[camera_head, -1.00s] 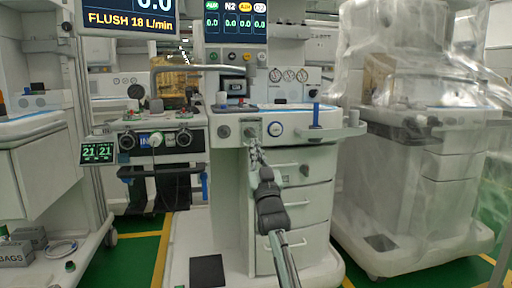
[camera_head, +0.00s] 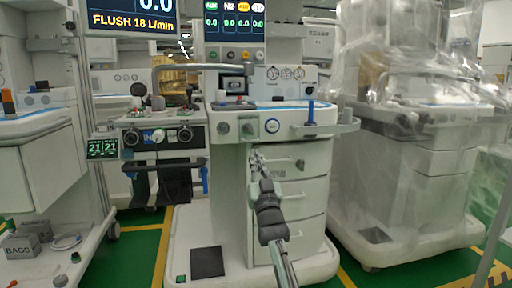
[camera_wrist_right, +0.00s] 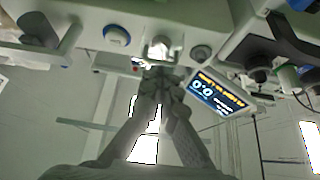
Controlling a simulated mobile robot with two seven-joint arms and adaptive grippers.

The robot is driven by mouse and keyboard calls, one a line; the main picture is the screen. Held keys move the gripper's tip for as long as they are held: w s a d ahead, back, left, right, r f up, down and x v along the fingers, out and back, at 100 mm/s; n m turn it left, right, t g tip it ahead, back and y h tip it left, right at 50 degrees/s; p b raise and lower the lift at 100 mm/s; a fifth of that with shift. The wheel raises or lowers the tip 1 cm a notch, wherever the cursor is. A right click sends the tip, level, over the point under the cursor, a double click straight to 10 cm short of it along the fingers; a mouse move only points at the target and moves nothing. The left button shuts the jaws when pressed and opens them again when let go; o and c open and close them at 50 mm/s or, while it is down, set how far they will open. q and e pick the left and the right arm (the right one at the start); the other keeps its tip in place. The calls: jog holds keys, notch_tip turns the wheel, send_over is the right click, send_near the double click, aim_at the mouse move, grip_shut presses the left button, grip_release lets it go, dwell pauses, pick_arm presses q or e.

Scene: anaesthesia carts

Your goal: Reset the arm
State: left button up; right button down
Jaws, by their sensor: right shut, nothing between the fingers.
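My right gripper (camera_head: 257,155) is in front of the anaesthesia cart's drawers (camera_head: 290,195), just below its front panel (camera_head: 233,129). My right arm reaches up to it from the bottom of the head view. In the wrist view the fingers of the right gripper (camera_wrist_right: 160,73) come together at their tips, shut with nothing held. The same knob shows in the head view (camera_head: 248,128) above the gripper. My left gripper is not in view.
A plastic-wrapped cart (camera_head: 420,170) stands at the right. A white cart (camera_head: 40,160) stands at the left. Green floor (camera_head: 140,250) shows between the carts.

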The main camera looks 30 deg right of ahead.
jog(key=f, duration=0.3)
jog(key=w+f, duration=0.1)
jog(key=f, duration=0.1)
jog(key=shift+d+f, duration=0.15)
jog(key=shift+f, duration=0.25)
